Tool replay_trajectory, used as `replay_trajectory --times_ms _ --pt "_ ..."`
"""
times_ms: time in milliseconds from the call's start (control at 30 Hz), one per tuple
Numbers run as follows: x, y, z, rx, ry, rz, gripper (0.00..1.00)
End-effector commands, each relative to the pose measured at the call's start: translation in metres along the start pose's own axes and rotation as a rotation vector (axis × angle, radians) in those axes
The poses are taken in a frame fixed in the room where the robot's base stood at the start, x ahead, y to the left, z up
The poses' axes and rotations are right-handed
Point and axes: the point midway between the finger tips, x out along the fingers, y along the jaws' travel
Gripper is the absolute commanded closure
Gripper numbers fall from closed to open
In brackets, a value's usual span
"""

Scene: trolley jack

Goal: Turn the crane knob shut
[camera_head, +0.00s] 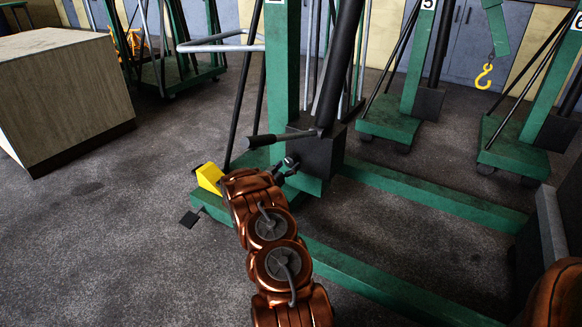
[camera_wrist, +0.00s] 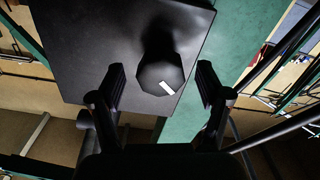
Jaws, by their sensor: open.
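The crane (camera_head: 283,70) is green, with a black pump block (camera_head: 318,155) low on its post. In the wrist view the black, many-sided knob (camera_wrist: 161,75) with a white mark sticks out from the block's dark face (camera_wrist: 95,40). My gripper (camera_wrist: 160,70) is open, with one finger on each side of the knob and a visible gap on both sides. In the head view my gripper (camera_head: 285,170) is at the block's lower left; it and my arm hide much of the knob there.
A black lever (camera_head: 280,138) juts left from the block above my gripper. A yellow wedge (camera_head: 209,177) sits by the crane's green base leg (camera_head: 370,280). A large box-shaped bench (camera_head: 70,90) stands at the left. More green cranes (camera_head: 390,120) stand behind. The floor at left is clear.

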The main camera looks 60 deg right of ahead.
Motion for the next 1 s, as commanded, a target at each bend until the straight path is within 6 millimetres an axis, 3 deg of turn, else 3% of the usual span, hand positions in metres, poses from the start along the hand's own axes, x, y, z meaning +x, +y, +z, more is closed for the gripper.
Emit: replay_trajectory --times_ms 233,633,1000 --pt "0.023 -0.001 0.002 0.002 -0.002 -0.001 0.24" --pt "0.028 -0.001 -0.001 0.000 -0.001 -0.002 0.24" --pt "0.028 -0.001 -0.001 0.001 -0.001 -0.002 0.61"
